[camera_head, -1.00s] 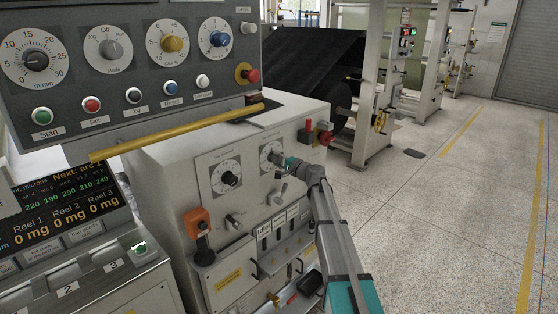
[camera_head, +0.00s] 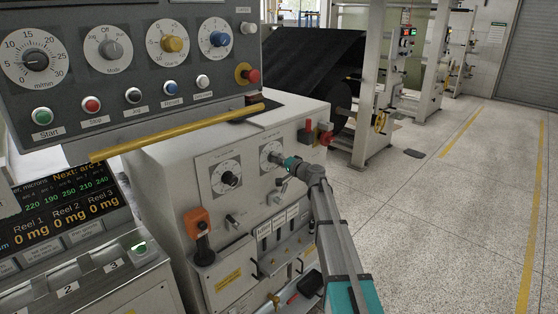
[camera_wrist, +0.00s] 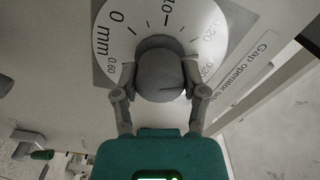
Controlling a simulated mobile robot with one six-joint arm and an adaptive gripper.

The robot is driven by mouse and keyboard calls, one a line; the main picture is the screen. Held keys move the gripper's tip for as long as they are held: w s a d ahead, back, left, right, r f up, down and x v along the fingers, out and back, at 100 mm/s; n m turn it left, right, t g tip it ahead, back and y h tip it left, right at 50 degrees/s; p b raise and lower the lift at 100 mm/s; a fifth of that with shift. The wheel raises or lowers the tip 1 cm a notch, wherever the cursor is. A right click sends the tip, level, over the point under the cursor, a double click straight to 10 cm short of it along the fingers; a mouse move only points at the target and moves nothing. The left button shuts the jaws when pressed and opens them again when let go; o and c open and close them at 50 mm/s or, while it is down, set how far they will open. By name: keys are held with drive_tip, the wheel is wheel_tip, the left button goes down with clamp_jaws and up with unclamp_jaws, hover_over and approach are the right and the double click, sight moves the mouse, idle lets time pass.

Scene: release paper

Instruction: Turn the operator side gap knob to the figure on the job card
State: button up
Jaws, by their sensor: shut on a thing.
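The operator side gap knob (camera_wrist: 160,76) is a grey round knob in the middle of a white dial (camera_wrist: 122,38). In the wrist view the dial shows 0 mm, 0.10, 0.20 and 0.60, and a label (camera_wrist: 245,72) reads "Gap operator side". My gripper (camera_wrist: 159,92) has one finger on each side of the knob and is shut on it. In the head view the dial (camera_head: 268,153) is on the white machine's front face, with my gripper (camera_head: 280,162) at it. The knob is largely hidden there. I cannot make out a job card or its figure.
A second gap dial (camera_head: 226,177) with a dark knob sits to the left on the same panel. A yellow bar (camera_head: 180,132) and control console (camera_head: 130,60) overhang at upper left. Floor is clear at right.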

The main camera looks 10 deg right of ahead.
drive_tip(key=o, duration=1.1)
drive_tip(key=shift+w, duration=0.1)
drive_tip(key=shift+o, duration=0.2)
drive_tip(key=shift+s+d, duration=0.1)
drive_tip(key=shift+s, duration=0.1)
drive_tip(key=shift+s+d, duration=0.25)
drive_tip(key=shift+s, duration=0.15)
drive_tip(key=v, duration=1)
drive_tip(key=shift+s+d, duration=0.25)
